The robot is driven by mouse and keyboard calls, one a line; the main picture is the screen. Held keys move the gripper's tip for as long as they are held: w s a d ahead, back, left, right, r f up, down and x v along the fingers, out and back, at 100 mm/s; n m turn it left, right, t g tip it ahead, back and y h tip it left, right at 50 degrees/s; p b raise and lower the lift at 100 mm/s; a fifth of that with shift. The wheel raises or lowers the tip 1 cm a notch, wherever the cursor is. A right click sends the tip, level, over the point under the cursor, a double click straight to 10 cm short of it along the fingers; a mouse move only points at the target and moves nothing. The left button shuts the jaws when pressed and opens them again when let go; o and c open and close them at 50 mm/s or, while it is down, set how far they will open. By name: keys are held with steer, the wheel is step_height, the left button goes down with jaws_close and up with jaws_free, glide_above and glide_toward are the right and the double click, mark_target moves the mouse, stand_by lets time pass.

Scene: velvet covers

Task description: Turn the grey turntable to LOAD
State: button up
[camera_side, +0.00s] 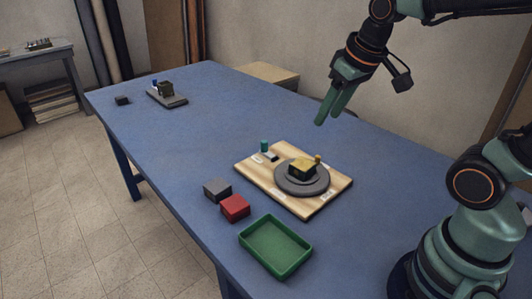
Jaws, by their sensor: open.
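The grey turntable (301,190) sits on a light wooden board (257,177) on the blue table. A dark block with a yellow top (302,168) stands on the turntable. A small tan peg (318,159) rises at the turntable's back right edge. Small white labels lie on the board, one (257,159) near its left corner and one near its right front edge; their words are too small to read. My gripper (326,116) is open and empty, pointing down, well above the table and behind the board, apart from the turntable.
A teal cylinder (264,146) and a small dark piece stand at the board's left corner. A grey block (217,189), a red block (235,207) and a green tray (277,246) lie in front. A dark fixture (167,95) stands far left. The table's middle is clear.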

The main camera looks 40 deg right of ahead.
steer(key=w+d+f+m+g, duration=0.1)
steer(key=w+d+f+g, duration=0.15)
steer(key=w+d, duration=0.35)
steer(key=g, duration=0.2)
glide_above(318, 156)
step_height(318, 156, down, 6)
steer(key=f, duration=0.1)
steer(key=shift+m, duration=0.3)
step_height(318, 156, down, 11)
jaws_close()
steer(key=shift+w+r, duration=0.1)
stand_by(0.9)
